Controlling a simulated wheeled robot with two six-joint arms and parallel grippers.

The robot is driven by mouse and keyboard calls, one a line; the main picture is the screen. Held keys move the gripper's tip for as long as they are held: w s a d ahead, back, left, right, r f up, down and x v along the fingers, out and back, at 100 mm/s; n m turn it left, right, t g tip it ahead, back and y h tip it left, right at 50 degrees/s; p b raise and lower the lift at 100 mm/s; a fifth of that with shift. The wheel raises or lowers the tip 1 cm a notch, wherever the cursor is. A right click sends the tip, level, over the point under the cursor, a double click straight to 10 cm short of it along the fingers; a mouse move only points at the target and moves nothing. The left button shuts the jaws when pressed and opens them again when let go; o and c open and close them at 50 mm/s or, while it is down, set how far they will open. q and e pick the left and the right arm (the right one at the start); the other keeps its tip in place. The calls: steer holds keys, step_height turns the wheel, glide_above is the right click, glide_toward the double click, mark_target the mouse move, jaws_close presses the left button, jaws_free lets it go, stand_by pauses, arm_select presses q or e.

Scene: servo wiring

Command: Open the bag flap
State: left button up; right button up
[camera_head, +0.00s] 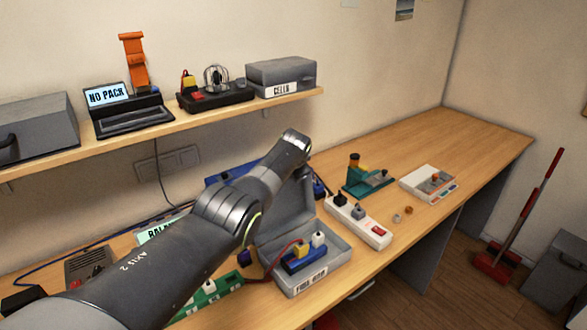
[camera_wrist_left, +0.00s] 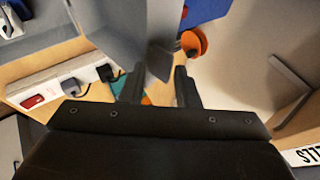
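In the head view a grey case (camera_head: 336,262) with a label starting "FULL" stands on the bench; I see no soft bag. Its grey lid (camera_head: 287,213) stands raised behind the tray, partly covered by my left arm. A blue pack with a red lead (camera_head: 303,259) sits in the tray. My left gripper is hidden behind the wrist in the head view. In the left wrist view my left gripper (camera_wrist_left: 160,88) has its fingers apart. A grey panel (camera_wrist_left: 115,35), seemingly the lid, reaches down between or just beyond them; contact is unclear. My right gripper is out of view.
A white power strip (camera_head: 358,222) stands right of the case, with a teal fixture (camera_head: 366,181) and a white-grey device (camera_head: 429,184) beyond. A shelf (camera_head: 220,114) runs above the bench at left. The far right of the bench is clear.

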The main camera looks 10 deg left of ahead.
arm_select(q)
steer(key=shift+r, duration=0.15)
steer(key=b+v, duration=0.1)
steer(key=v, duration=1.6)
stand_by(0.5)
